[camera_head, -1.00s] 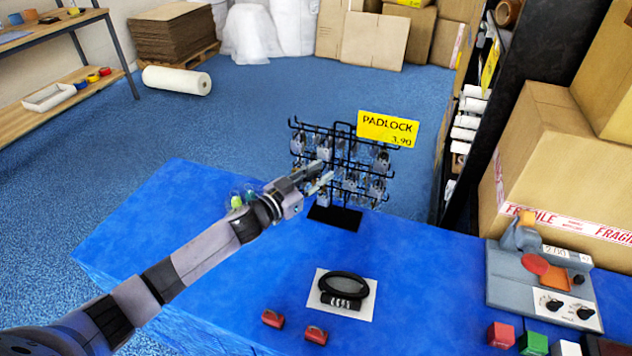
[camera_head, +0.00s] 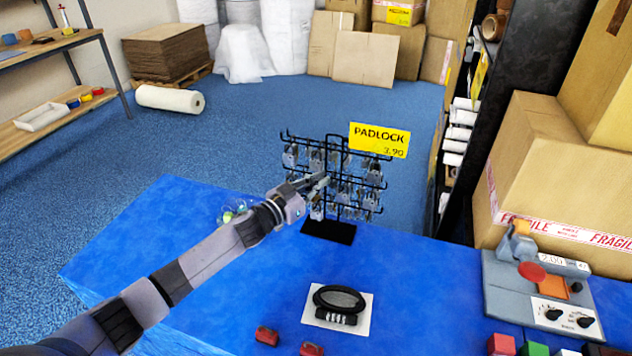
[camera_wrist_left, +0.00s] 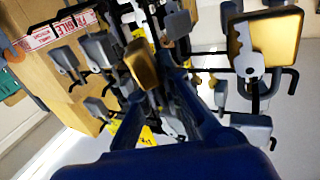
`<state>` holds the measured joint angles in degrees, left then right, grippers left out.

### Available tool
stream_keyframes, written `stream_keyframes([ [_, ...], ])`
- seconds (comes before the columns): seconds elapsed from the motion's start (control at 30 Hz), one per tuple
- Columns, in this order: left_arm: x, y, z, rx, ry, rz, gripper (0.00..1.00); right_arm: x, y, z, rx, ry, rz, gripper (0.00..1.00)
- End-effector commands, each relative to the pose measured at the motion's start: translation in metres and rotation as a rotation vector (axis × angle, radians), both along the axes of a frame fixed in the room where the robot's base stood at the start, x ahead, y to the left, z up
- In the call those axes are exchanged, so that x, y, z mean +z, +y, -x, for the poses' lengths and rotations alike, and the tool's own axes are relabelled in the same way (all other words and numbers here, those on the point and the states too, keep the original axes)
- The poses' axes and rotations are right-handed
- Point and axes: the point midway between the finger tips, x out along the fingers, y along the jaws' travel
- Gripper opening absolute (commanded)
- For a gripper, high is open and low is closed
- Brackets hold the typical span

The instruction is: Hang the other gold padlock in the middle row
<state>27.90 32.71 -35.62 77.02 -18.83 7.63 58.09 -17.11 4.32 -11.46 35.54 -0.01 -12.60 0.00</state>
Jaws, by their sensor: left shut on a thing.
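The black wire padlock rack (camera_head: 328,230) stands at the back of the blue table, with several padlocks hanging in rows. My left gripper (camera_head: 320,181) is at the rack's front left, around the middle row. In the left wrist view its dark blue fingers (camera_wrist_left: 160,95) are shut on a gold padlock (camera_wrist_left: 141,64), close among the hooks. Another gold padlock (camera_wrist_left: 262,38) hangs at the right of that view, with a silver key in front of it. I cannot tell whether the held padlock's shackle touches a hook. My right gripper is not in view.
Grey padlocks (camera_wrist_left: 97,48) hang close around the fingers. A yellow price sign (camera_head: 379,140) tops the rack. A black combination lock (camera_head: 338,302) lies on a white card, with red items (camera_head: 266,335) in front. A grey device (camera_head: 540,290) stands at the right.

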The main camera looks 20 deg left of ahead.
Motion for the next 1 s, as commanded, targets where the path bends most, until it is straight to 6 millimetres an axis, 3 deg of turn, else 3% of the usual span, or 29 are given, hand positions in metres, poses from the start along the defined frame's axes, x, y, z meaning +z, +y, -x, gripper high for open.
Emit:
stream_keyframes([
  [0.03, 0.0039, 0.0068, -0.0039, 0.016, -0.004, -0.002, 0.00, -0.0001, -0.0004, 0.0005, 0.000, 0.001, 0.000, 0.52],
  [0.43, 0.0050, 0.0103, -0.0049, 0.022, -0.005, -0.004, 0.00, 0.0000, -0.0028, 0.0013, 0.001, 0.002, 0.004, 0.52],
  [0.5, 0.0051, 0.0106, -0.0050, 0.022, -0.004, -0.004, 0.09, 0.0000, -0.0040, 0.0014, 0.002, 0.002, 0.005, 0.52],
  [0.8, 0.0045, 0.0088, -0.0042, 0.019, -0.005, -0.003, 0.29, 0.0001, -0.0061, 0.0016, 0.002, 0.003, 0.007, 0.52],
  [1.0, 0.0035, 0.0064, -0.0031, 0.014, -0.004, -0.002, 0.30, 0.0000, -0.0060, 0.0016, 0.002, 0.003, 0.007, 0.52],
])
